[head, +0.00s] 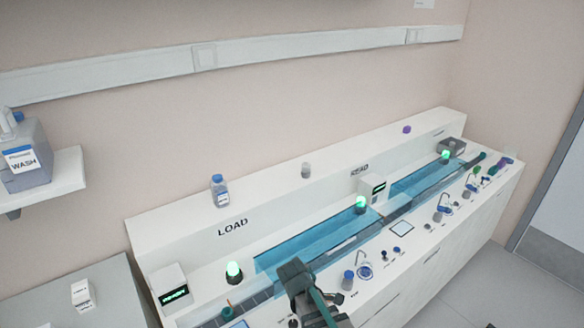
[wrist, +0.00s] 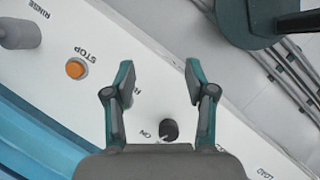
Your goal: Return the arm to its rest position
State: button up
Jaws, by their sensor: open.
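My gripper (wrist: 157,75) is open and empty in the wrist view, its two teal-tipped fingers apart over the white bench panel. Below it on the panel are an orange button (wrist: 76,68) marked STOP and a dark knob (wrist: 168,129) marked ON. In the head view my arm (head: 300,285) reaches over the front of the white bench (head: 300,190), near the blue-covered track (head: 315,240). The gripper fingers are hard to make out there.
Green lamps (head: 233,270) stand along the track. Several small knobs and fittings (head: 364,271) line the front panel. A blue-capped bottle (head: 220,190) stands on the back ledge. A shelf at left holds a WASH container (head: 25,160). Floor (head: 450,295) shows at right.

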jog(key=s+d+f+m+g+h, duration=0.2)
jog(key=s+d+f+h, duration=0.1)
jog(key=s+d+f, duration=0.9)
jog(key=s+a+f+m+g+y+b, duration=0.2)
jog(key=s+f+m+y, duration=0.1)
jog(key=s+f+m, duration=0.3)
jog(key=s+a+f+m+g+y+b, duration=0.1)
jog(key=s+a+f+m+y+b, duration=0.1)
jog(key=s+f+m, duration=0.4)
jog(key=s+f+y+b, duration=0.1)
jog(key=s+f+y, duration=0.1)
jog(key=s+f, duration=0.2)
jog(key=shift+s+a+f+m+g, duration=0.2)
jog(key=shift+s+f+m+g, duration=0.15)
jog(key=shift+s, duration=0.4)
jog(key=shift+r, duration=0.1)
